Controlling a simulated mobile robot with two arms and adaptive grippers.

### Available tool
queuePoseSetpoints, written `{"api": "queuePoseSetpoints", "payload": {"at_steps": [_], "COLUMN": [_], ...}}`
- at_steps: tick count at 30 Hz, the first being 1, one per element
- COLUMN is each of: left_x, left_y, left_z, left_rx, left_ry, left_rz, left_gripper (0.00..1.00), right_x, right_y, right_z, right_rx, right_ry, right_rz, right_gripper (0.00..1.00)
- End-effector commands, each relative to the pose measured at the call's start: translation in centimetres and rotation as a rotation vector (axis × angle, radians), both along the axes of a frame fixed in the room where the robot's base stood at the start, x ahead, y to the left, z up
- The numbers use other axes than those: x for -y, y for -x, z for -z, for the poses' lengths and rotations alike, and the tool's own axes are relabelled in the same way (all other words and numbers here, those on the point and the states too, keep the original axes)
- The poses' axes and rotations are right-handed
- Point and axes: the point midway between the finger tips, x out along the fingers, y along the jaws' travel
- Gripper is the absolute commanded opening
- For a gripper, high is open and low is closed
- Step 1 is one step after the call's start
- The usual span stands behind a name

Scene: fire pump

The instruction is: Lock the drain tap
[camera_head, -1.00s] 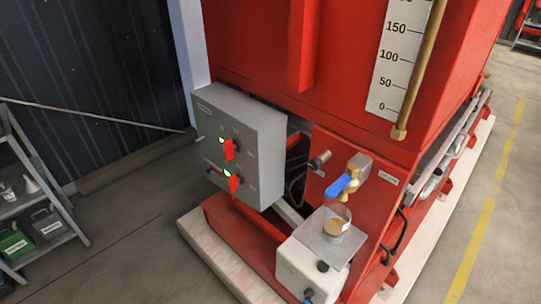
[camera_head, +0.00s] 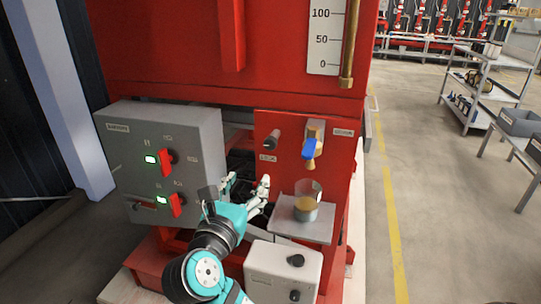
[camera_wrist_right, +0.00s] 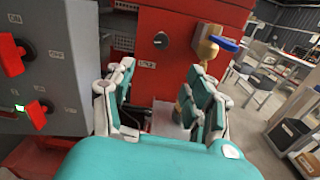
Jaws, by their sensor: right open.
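The drain tap (camera_head: 314,133) is a brass tap with a blue lever handle (camera_head: 310,149), on the right of the red panel. The tap also shows in the right wrist view (camera_wrist_right: 207,46), with its blue handle (camera_wrist_right: 226,43) at the upper right. My right gripper (camera_head: 248,187) is open and empty, below and left of the tap, in front of the panel and apart from the handle. Its two spread fingers (camera_wrist_right: 160,97) show in the right wrist view with nothing between them. My left gripper is not in view.
A glass cup (camera_head: 307,200) stands on a small shelf (camera_head: 292,231) under the tap. A dark knob (camera_head: 271,139) is left of the tap. A grey control box (camera_head: 130,140) with red switches is at the left. A white box (camera_head: 270,262) is below. Open floor (camera_head: 425,200) lies right.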

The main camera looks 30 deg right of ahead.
Motion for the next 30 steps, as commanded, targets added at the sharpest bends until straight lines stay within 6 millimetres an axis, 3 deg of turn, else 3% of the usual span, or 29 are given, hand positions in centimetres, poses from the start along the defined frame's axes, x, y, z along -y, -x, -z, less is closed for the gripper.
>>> {"api": "queuePoseSetpoints", "payload": {"at_steps": [5, 21, 30], "left_x": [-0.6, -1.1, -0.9], "left_y": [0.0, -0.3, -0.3], "left_z": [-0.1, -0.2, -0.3], "left_rx": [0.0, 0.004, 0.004], "left_ry": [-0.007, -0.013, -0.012], "left_rz": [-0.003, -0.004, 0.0], "left_gripper": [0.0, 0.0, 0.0], "right_x": [1.7, 10.4, 13.0], "right_y": [-0.9, -8.4, -10.7], "right_z": [-0.4, -0.4, -0.3], "right_rx": [-0.003, -0.004, -0.004], "right_ry": [0.01, 0.009, 0.008], "right_rz": [0.013, 0.01, 0.008], "right_gripper": [0.55, 0.55, 0.55]}}
